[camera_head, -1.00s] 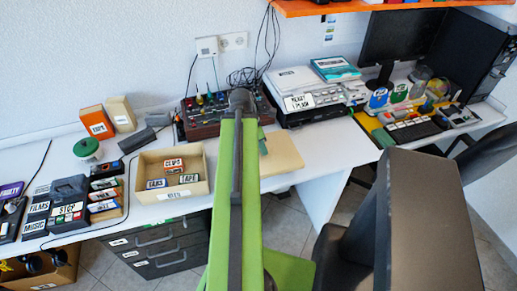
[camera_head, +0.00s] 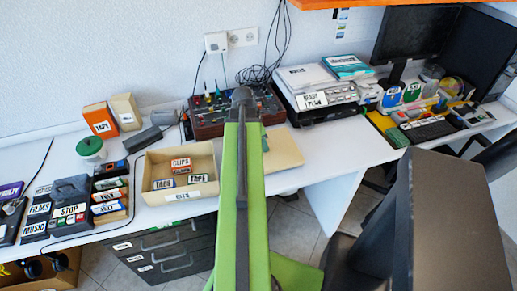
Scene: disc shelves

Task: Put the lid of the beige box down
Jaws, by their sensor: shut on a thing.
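The beige box (camera_head: 205,188), labelled BITS, stands open on the white desk, left of my green arm. Labelled blocks, CLIPS (camera_head: 181,163) and TABS (camera_head: 164,184) among them, lie inside it. Its flat beige lid (camera_head: 286,150) shows right of my arm, level or nearly so, over the desk near the front edge. I cannot tell whether it touches the desk. My gripper (camera_head: 264,144) is mostly hidden behind my arm; only a small greenish-grey part shows at the lid's left side, where it is shut on the lid.
A control box with knobs (camera_head: 208,120) is behind my arm. A grey printer-like machine (camera_head: 320,100) stands behind the lid. A green-lidded jar (camera_head: 91,148) and black STOP device (camera_head: 70,205) are at left. Bare desk (camera_head: 340,140) lies right of the lid.

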